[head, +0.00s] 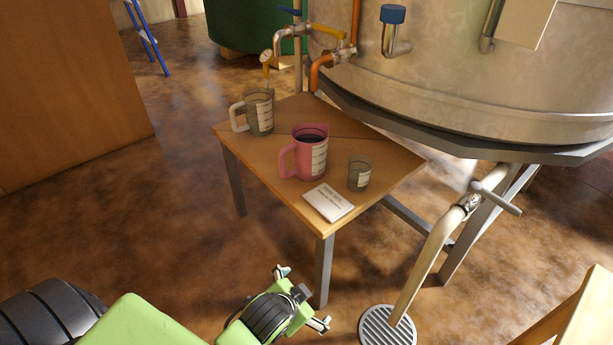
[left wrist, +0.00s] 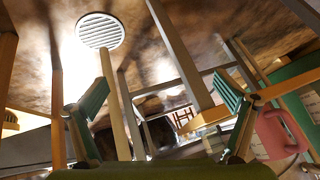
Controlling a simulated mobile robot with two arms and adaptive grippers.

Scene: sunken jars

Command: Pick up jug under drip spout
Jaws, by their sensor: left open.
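A clear grey measuring jug (head: 259,113) with a pale handle on its left stands upright at the back left of the small wooden table (head: 270,175). A thin brass spout (head: 266,72) hangs just above it. A pink jug (head: 311,158) with dark liquid stands nearer, mid-table, its handle to the left; a pink jug also shows at the right of the left wrist view (left wrist: 272,132). My left gripper (head: 303,297) is open and empty, in front of the table's near corner and apart from both jugs. Its spread fingers show in the left wrist view (left wrist: 162,95). My right gripper is out of view.
A large metal tank (head: 460,75) rises behind. A pipe with a valve (head: 430,260) stands right, over a floor grate (head: 387,328). Floor left of the table is clear.

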